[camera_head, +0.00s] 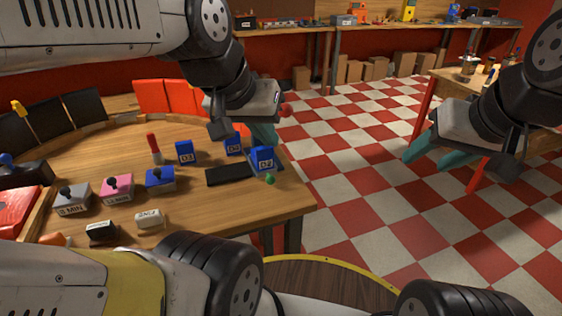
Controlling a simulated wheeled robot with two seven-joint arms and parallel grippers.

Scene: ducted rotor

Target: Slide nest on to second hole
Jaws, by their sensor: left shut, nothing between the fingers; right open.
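No part is clearly marked as the nest, and I cannot make out the holes. A blue block marked 02 (262,158) stands near the table's right edge, at the right end of a flat dark plate (229,175). Blue blocks marked 03 (185,151) and 04 (233,144) stand behind the plate. My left gripper (263,136) is shut and empty, with teal fingers just behind and above the 02 block; I cannot tell whether they touch it. My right gripper (432,158) is open and empty over the floor, well right of the table.
On the wooden table (215,215) stand a grey box (73,198), a pink box (117,188), a blue box (160,179) and a red cylinder (154,148). A green ball (270,179) lies by the right edge. A side table (450,82) stands right; checkered floor lies between.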

